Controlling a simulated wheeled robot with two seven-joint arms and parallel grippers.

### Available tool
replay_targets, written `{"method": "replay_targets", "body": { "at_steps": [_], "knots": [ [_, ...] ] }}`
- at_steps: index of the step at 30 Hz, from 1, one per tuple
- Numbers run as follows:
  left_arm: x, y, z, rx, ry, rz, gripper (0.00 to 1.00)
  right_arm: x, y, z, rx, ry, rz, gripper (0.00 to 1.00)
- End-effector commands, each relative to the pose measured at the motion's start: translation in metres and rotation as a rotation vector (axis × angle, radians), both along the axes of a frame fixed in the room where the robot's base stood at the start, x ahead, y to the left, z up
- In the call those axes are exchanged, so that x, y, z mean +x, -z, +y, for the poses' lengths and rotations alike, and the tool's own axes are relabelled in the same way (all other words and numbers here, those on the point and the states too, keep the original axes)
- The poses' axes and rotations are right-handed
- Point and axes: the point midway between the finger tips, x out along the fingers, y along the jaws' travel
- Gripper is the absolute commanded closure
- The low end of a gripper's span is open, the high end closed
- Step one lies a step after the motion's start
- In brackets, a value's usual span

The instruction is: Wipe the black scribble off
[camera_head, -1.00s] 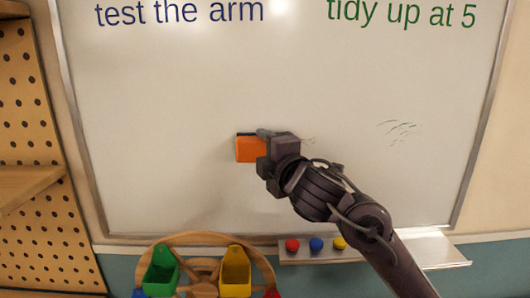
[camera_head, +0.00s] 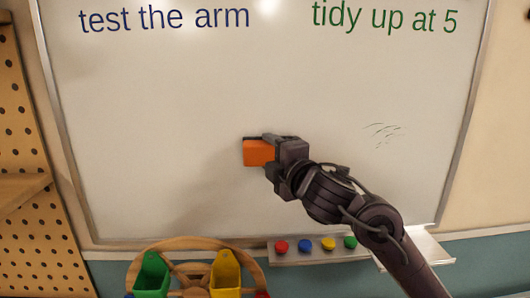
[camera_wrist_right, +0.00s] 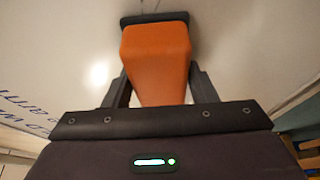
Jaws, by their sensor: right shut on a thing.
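The whiteboard (camera_head: 130,120) fills most of the head view. Thin dark marks (camera_head: 384,132), like a faint scribble, show on it right of my right gripper. My right gripper (camera_head: 270,150) is shut on an orange eraser (camera_head: 258,153) with a dark pad along one side. The eraser also shows between the fingers in the right wrist view (camera_wrist_right: 156,60), its dark pad at the board's surface. It looks to be at or very near the board; exact contact I cannot tell. The board right behind the gripper is hidden. My left gripper is not in view.
Blue writing (camera_head: 165,18) and green writing (camera_head: 385,16) stand along the top. Below is a tray (camera_head: 375,253) with several coloured magnets. A wooden rack with a green bin (camera_head: 151,277) and a yellow bin (camera_head: 226,272) is at lower left. A pegboard shelf (camera_head: 22,190) is at left.

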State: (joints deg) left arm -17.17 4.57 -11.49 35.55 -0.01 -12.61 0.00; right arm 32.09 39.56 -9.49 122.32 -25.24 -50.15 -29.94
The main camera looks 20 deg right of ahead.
Motion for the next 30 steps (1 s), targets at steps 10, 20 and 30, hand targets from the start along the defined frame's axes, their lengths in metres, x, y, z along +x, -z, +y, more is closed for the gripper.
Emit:
{"method": "replay_targets", "body": {
  "at_steps": [10,20,30],
  "knots": [
    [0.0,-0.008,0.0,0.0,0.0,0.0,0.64,-0.006,0.0,-0.029,-0.001,0.002,0.0,0.66],
    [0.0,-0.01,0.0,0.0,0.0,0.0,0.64,-0.009,0.0,-0.042,-0.001,0.002,0.0,0.66],
    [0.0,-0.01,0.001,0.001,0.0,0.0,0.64,-0.016,0.0,-0.07,0.0,0.002,0.0,0.66]
  ]
}}
